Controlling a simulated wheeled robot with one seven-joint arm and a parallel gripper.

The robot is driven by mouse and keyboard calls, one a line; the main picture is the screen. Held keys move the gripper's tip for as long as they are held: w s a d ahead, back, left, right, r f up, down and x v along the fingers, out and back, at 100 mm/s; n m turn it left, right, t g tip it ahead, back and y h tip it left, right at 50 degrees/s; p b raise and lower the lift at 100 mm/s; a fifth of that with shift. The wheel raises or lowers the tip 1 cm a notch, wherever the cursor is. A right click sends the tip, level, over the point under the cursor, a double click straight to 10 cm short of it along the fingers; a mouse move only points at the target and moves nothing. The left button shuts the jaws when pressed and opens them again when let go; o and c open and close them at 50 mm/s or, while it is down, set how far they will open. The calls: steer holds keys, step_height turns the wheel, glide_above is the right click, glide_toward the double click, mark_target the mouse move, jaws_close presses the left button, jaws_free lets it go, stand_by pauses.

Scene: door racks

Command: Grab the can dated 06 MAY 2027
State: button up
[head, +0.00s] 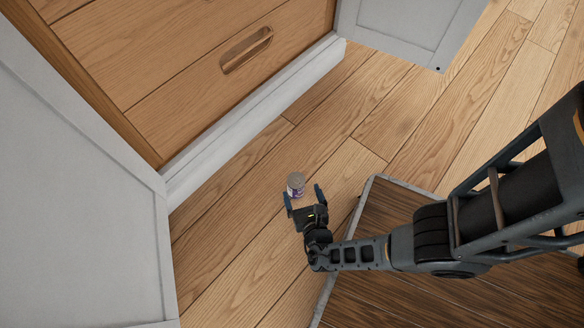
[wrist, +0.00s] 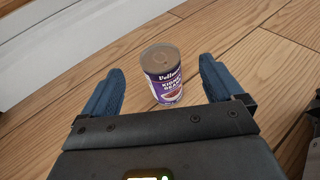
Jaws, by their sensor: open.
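A small can (head: 296,186) stands upright on the wooden floor in front of the cabinet. In the wrist view the can (wrist: 163,78) has a bare metal lid and a purple label with white lettering that seems to say kidney beans. No date is readable on it. My gripper (head: 303,193) is open, with its two blue fingers at floor level pointing toward the can. In the wrist view the can is centred between the fingertips, and its body lies at or just past them. Nothing shows between the fingers touching the can.
A wooden drawer front (head: 245,52) with a cut-out handle is above a white plinth (head: 255,120). White doors stand open at left (head: 85,190) and upper right (head: 405,30). A dark wooden platform with a grey edge (head: 345,238) lies beneath my arm. Floor around the can is clear.

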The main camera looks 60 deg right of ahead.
mark_target(296, 182)
steer(key=b+x, duration=0.1)
steer(key=x, duration=0.2)
steer(key=f+b+x, duration=0.1)
steer(key=b+x, duration=0.1)
steer(key=x, duration=0.2)
steer(key=shift+a, duration=0.2)
steer(key=shift+w+d, duration=0.15)
steer(key=shift+d, duration=0.05)
steer(key=c, duration=1.2)
steer(key=shift+c, duration=0.3)
steer(key=shift+r, duration=0.15)
